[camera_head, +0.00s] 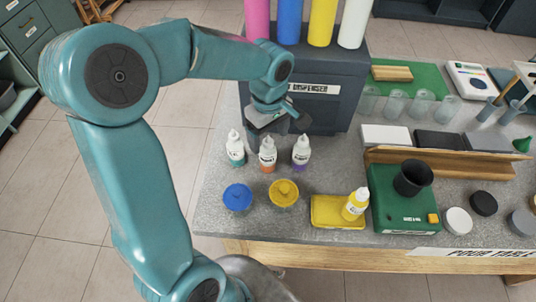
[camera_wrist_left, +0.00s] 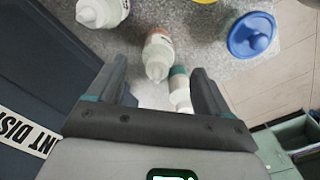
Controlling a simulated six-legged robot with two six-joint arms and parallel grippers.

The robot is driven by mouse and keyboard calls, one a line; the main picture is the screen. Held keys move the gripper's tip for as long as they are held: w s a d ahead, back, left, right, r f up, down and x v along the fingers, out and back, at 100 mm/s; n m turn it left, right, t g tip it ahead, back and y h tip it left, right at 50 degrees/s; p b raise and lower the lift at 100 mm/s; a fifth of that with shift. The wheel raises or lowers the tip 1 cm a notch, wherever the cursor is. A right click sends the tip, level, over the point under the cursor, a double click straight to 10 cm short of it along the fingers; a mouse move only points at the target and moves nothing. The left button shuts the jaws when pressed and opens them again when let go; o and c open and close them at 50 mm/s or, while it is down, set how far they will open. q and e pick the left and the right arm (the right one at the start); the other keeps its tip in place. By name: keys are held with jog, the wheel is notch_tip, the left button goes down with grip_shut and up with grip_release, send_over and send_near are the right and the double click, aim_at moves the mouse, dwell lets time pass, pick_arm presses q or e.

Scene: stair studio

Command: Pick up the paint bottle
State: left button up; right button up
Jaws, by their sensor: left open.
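Three small white-capped paint bottles stand in a row on the grey table: one with a teal base (camera_head: 235,150), one with an orange base (camera_head: 268,156) and one with a purple base (camera_head: 301,152). My left gripper (camera_head: 277,124) is open above and behind the row. In the left wrist view, the orange bottle (camera_wrist_left: 158,52) and teal bottle (camera_wrist_left: 179,90) show between the spread fingers. The purple bottle (camera_wrist_left: 102,11) is outside them. Nothing is gripped. My right gripper is not in view.
A dark paint dispenser (camera_head: 330,62) with coloured cylinders stands right behind the gripper. A blue-lidded cup (camera_head: 237,197) and yellow cup (camera_head: 284,192) are in front of the bottles. A green scale (camera_head: 385,215) with a black cup and a wooden trough (camera_head: 450,165) are at right.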

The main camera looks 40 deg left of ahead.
aim_at(268, 152)
pick_arm(q)
jog(key=shift+w+a+f, duration=0.1)
jog(key=shift+a+f, duration=0.05)
jog(key=shift+f, duration=0.6)
jog(key=f, duration=0.3)
jog(key=shift+a+f, duration=0.2)
jog(key=shift+f, duration=0.15)
jog(key=shift+w+f, duration=0.1)
jog(key=shift+f, duration=0.35)
jog(key=shift+r, duration=0.1)
jog(key=shift+c, duration=0.6)
jog(key=c, duration=1.1)
